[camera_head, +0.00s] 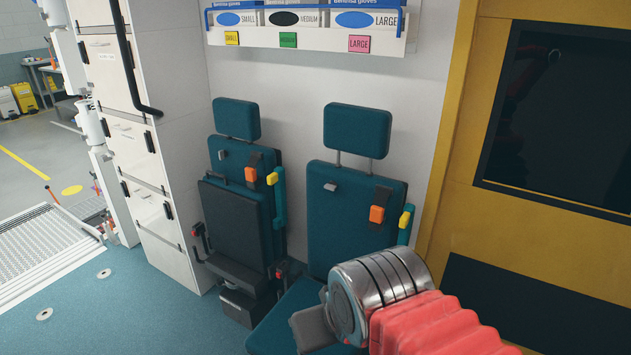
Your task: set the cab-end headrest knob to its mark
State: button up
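Two teal seats stand side by side against the white wall. The right seat's headrest (357,130) is on the side of the yellow wall and stands on two posts above its backrest (340,212). A small grey knob-like part (330,186) shows at the upper left of that backrest. The left seat's headrest (236,119) has a similar grey part (222,154) below it. No mark can be made out at either. My gripper (312,329) is at the bottom, in front of the right seat's cushion, apart from the headrests. Its fingers are mostly hidden.
A glove rack (310,40) hangs above the seats. White drawers (140,150) stand left of them. A yellow wall (462,215) with a dark window (560,110) is at right. A ramp (45,250) lies at left. The blue floor (150,310) is clear.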

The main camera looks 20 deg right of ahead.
aim_at(333, 185)
jog(key=u, duration=0.25)
jog(key=i, duration=0.7)
jog(key=u, duration=0.85)
jog(key=i, duration=0.5)
jog(key=u, duration=0.35)
